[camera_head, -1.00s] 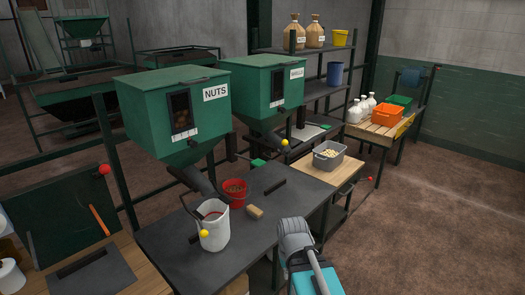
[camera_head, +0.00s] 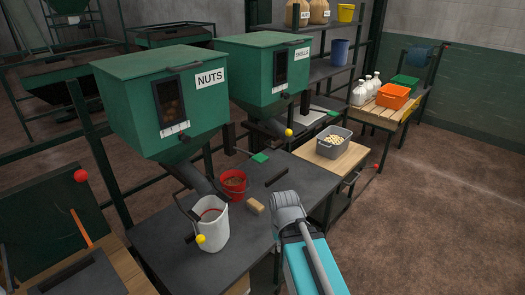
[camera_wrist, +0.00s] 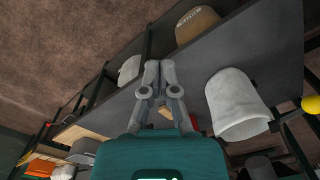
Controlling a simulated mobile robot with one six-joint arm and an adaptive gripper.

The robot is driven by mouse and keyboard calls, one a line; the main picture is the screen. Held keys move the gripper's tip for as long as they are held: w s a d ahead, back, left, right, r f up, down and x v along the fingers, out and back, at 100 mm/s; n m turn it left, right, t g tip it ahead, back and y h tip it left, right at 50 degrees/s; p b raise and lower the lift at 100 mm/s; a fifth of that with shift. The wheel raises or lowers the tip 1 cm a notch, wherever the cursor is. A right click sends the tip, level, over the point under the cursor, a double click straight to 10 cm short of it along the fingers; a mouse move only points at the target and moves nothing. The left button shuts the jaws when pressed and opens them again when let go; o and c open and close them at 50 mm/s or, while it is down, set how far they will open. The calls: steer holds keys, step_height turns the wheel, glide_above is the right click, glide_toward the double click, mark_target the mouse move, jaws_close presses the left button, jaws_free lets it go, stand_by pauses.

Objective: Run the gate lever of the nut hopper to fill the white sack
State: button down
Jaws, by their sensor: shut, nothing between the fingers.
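The green nut hopper (camera_head: 128,104), labelled NUTS, stands at the left in the head view, with a dark spout slanting down. The white sack (camera_head: 212,232) hangs open-topped below the spout; a red line shows inside its mouth. The gate lever's yellow knob (camera_head: 201,239) is in front of the sack. In the wrist view the sack (camera_wrist: 232,100) is right of my gripper (camera_wrist: 158,65), and a yellow knob (camera_wrist: 311,104) is at the right edge. My gripper is shut and empty, apart from both. In the head view my arm is right of the sack; its fingers cannot be made out.
A dark bench (camera_head: 175,262) lies under the sack. A red bucket (camera_head: 233,186) and a tan block (camera_head: 255,206) stand close by. The shells hopper (camera_head: 245,75) and a grey bin (camera_head: 333,144) are farther right. Open floor lies at the right.

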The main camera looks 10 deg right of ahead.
steer(key=shift+a, duration=0.1)
steer(key=shift+w+r, duration=0.1)
step_height(320, 180, up, 31)
steer(key=n+p, duration=2.5)
steer(key=p, duration=0.6)
glide_above(260, 157)
steer(key=shift+f, duration=0.25)
step_height(260, 157, down, 14)
steer(key=b, duration=1.4)
steer(key=shift+r, duration=0.15)
